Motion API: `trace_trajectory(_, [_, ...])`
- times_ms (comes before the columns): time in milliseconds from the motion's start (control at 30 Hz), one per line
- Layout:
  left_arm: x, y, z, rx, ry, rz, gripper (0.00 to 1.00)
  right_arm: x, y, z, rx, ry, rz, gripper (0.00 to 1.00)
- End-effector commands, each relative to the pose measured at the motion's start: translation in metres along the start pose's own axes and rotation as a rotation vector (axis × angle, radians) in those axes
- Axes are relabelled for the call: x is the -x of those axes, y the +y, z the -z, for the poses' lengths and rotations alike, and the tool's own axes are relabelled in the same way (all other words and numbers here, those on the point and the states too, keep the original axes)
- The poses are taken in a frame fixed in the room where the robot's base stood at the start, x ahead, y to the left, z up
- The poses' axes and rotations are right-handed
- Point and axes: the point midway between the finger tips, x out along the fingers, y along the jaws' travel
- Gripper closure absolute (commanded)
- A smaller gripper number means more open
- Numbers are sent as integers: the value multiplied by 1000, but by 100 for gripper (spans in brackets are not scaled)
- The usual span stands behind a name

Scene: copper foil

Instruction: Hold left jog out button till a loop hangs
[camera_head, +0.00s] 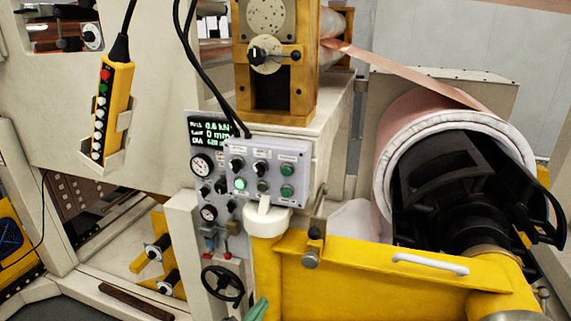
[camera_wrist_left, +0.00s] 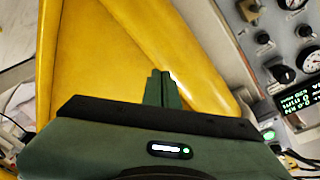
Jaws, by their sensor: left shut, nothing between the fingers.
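A grey button box (camera_head: 265,172) with several dark knobs, green buttons and one lit green lamp stands on a white-topped yellow post. Its labels are too small to read, so I cannot tell which one is the jog out button. The copper foil (camera_head: 405,72) runs straight from the rollers down to the large coil (camera_head: 400,130), with no loop showing. My left gripper (camera_head: 259,308) shows as a green tip at the bottom edge, below the box and apart from it. In the left wrist view its fingers (camera_wrist_left: 162,76) are together and empty, over yellow metal. My right gripper is not in view.
A dark display (camera_head: 209,130) with green figures, including 0 mm, sits above gauges and a black handwheel (camera_head: 222,283). A yellow pendant (camera_head: 113,105) hangs at the left. A yellow beam (camera_head: 390,285) with a white handle spans the lower right. Black cables drop behind the box.

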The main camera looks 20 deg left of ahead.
Motion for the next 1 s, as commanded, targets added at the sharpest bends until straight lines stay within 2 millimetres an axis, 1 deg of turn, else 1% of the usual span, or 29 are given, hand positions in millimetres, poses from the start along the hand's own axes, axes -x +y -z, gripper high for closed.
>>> trace_trajectory(33, [-7, -31, 29, -40, 60, 49, 100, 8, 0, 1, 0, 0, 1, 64])
trace_trajectory(67, [-9, -46, 44, -63, 92, 76, 100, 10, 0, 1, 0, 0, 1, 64])
trace_trajectory(100, [-12, -66, 64, -96, 136, 114, 100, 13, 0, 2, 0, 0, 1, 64])
trace_trajectory(167, [-13, -95, 95, -144, 198, 172, 100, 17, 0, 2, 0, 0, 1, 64])
trace_trajectory(200, [-12, -113, 115, -175, 240, 212, 100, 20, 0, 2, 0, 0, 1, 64])
trace_trajectory(267, [-9, -141, 146, -221, 300, 273, 100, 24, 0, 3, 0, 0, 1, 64])
trace_trajectory(300, [-6, -157, 164, -250, 335, 310, 100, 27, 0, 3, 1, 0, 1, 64])
trace_trajectory(400, [5, -190, 204, -313, 412, 396, 100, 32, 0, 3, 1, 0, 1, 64])
trace_trajectory(500, [16, -214, 234, -358, 469, 464, 100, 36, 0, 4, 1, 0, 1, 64])
trace_trajectory(600, [24, -228, 252, -388, 503, 507, 100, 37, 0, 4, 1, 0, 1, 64])
trace_trajectory(700, [29, -234, 260, -401, 519, 527, 100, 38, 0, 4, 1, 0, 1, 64])
trace_trajectory(1000, [29, -235, 261, -403, 521, 531, 100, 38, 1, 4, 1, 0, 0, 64])
